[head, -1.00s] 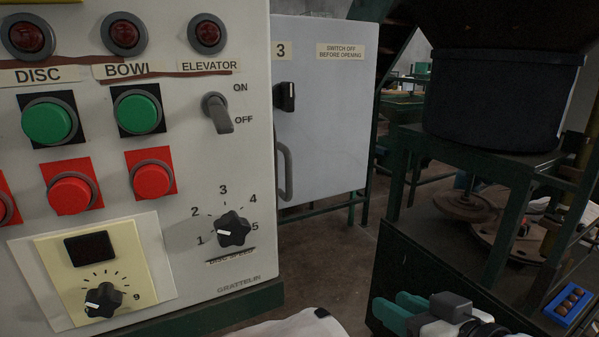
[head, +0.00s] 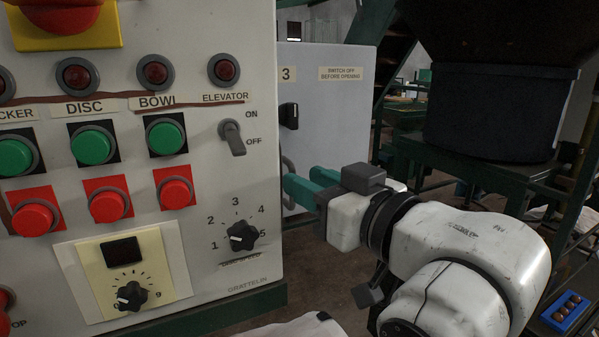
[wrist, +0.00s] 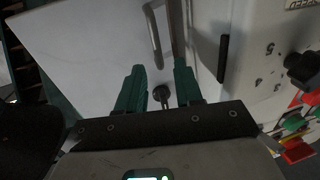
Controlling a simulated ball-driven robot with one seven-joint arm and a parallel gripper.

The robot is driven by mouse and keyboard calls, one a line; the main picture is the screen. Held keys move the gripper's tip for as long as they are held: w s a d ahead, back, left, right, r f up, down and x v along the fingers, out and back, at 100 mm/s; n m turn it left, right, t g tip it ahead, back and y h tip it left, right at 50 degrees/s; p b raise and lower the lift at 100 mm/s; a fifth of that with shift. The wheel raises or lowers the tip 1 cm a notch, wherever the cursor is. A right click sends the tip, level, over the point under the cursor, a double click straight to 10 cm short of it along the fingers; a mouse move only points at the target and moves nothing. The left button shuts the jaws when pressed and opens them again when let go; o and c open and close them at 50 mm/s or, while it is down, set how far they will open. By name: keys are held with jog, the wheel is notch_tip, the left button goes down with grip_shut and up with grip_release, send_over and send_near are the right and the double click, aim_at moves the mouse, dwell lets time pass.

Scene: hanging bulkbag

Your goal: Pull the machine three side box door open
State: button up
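The machine three side box is grey, and its door (head: 325,110) bears a "3" label and a "switch off before opening" label; it looks shut. Its grey bar handle (head: 287,172) is partly hidden by the control panel and my gripper. A black rotary switch (head: 289,115) sits above the handle. My gripper (head: 303,182), with teal fingers, is in front of the door beside the handle. In the wrist view the fingers (wrist: 158,82) are apart and empty. The handle (wrist: 154,35) shows beyond the fingertips, in line with the gap, apparently not between them.
A large grey control panel (head: 250,190) with buttons and knobs stands close on the left of the gripper. A black drum (head: 500,110) on a green frame stands at the right. A blue tray (head: 566,310) lies low at the right.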

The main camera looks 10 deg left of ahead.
jog(key=shift+x, duration=1.5)
grip_shut()
